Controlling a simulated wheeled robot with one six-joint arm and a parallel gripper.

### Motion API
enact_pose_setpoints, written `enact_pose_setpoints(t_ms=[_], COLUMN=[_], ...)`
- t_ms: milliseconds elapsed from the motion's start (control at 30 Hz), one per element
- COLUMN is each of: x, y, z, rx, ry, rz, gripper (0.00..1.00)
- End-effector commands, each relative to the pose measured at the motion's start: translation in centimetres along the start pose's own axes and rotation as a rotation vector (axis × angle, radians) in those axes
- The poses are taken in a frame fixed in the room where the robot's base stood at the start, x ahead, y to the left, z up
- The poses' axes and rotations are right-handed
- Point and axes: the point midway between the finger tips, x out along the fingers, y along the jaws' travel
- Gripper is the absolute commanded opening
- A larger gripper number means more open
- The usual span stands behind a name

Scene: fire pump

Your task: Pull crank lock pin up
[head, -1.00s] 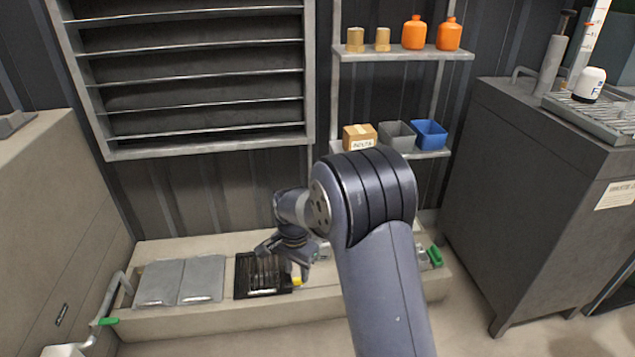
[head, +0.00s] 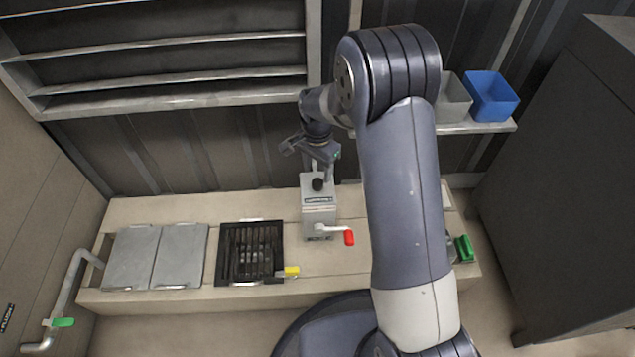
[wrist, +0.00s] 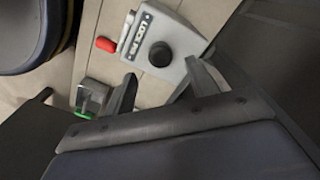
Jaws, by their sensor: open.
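The crank lock pin is a black round knob (head: 317,184) on top of a grey crank box (head: 319,214) on the low bench. In the wrist view the knob (wrist: 160,54) sits by a label that seems to read "LOCK PIN". A crank with a red handle (head: 349,237) sticks out from the box's front; the red grip also shows in the wrist view (wrist: 105,45). My gripper (head: 318,160) is open and empty, above and behind the knob. In the wrist view its fingers (wrist: 165,86) are spread, with the knob beyond them, apart from both.
A green handle (head: 464,248) is at the bench's right end. Shelf bins (head: 490,97) and a dark cabinet (head: 585,180) stand to the right.

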Motion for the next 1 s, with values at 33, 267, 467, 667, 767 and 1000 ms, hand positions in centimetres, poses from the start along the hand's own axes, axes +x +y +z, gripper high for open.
enact_pose_setpoints(t_ms=[33,267,467,667,767,1000], x=[1.6,4.8,5.7,5.6,5.6,5.6], y=[0.0,0.0,0.0,0.0,0.0,0.0], z=[0.1,0.0,0.0,0.0,0.0,0.0], rx=[0.000,0.000,0.000,0.000,0.000,0.000], ry=[-0.001,-0.001,0.000,0.000,0.000,0.000], rz=[0.002,0.001,0.000,0.000,0.000,0.000], gripper=[0.54,0.54,0.54,0.54,0.49,0.30])
